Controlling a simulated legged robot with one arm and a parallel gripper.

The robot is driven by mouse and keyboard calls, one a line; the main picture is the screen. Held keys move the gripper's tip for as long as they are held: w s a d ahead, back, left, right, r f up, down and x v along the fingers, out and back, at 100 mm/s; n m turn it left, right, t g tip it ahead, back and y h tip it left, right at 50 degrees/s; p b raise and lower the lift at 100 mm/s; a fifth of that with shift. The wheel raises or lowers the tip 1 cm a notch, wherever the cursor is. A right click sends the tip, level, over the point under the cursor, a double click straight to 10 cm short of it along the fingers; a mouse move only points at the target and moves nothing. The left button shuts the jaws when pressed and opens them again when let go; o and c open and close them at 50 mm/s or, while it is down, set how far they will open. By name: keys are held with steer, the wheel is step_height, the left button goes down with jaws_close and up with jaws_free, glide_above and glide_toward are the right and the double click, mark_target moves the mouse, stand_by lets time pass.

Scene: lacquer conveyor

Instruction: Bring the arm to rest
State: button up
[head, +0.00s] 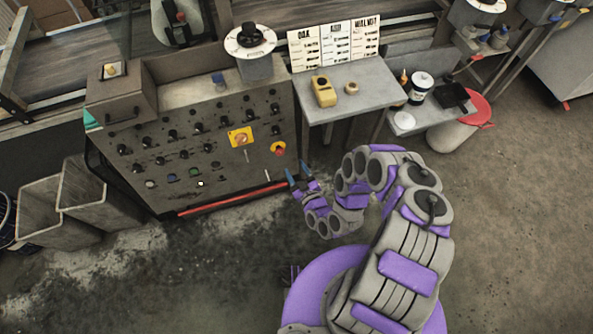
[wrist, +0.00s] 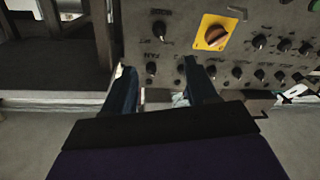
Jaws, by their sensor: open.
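My gripper (head: 300,177) is at the end of my bent purple and grey arm, in front of the lower right part of a grey control panel (head: 215,175). Its two blue-tipped fingers are apart, with nothing held between them. In the wrist view my gripper (wrist: 160,88) shows two dark fingers spread apart, pointing at the panel's row of black knobs. A yellow plate with an orange rotary switch (head: 240,137) is on the panel, and it also shows in the wrist view (wrist: 214,33). I cannot tell how far the fingertips are from the panel.
A small grey table (head: 345,90) right of the panel bears a yellow handheld device (head: 323,91) and a small round object. A lower shelf (head: 430,116) holds a jar. Grey bins (head: 98,199) stand at the left. The floor (head: 520,200) at the right is clear.

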stand_by(0.5)
steer(key=w+d+r+n+g+h, duration=0.1)
steer(key=w+d+r+g+h, duration=0.15)
steer(key=w+d, duration=0.4)
steer(key=w+d+r+n+g+h, duration=0.1)
steer(key=w+d+r+g, duration=0.2)
steer(key=d, duration=0.6)
steer(key=s+d+r+m+g+h, duration=0.25)
steer(key=d+r, duration=0.25)
steer(key=r, duration=0.3)
steer(key=s+d+r+m+g+h, duration=0.1)
steer(key=d+r+m+g+h, duration=0.15)
steer(key=d+r, duration=0.45)
steer(key=s+a+r+m+g, duration=0.2)
steer(key=s+a+r, duration=0.1)
steer(key=s+r, duration=0.5)
steer(key=s+a+r+m+g, duration=0.1)
steer(key=s+a+r+g, duration=0.15)
steer(key=s+r, duration=0.5)
steer(key=s+a+r+g, duration=0.1)
steer(key=s+a+r, duration=0.2)
steer(key=s, duration=0.5)
steer(key=s+a+r+m+g+y, duration=0.1)
steer(key=s+a+r, duration=0.2)
steer(key=s, duration=0.5)
steer(key=s+a+r+m+g+y, duration=0.1)
steer(key=s+a+r, duration=0.3)
steer(key=s, duration=0.4)
steer(key=shift+s, duration=0.3)
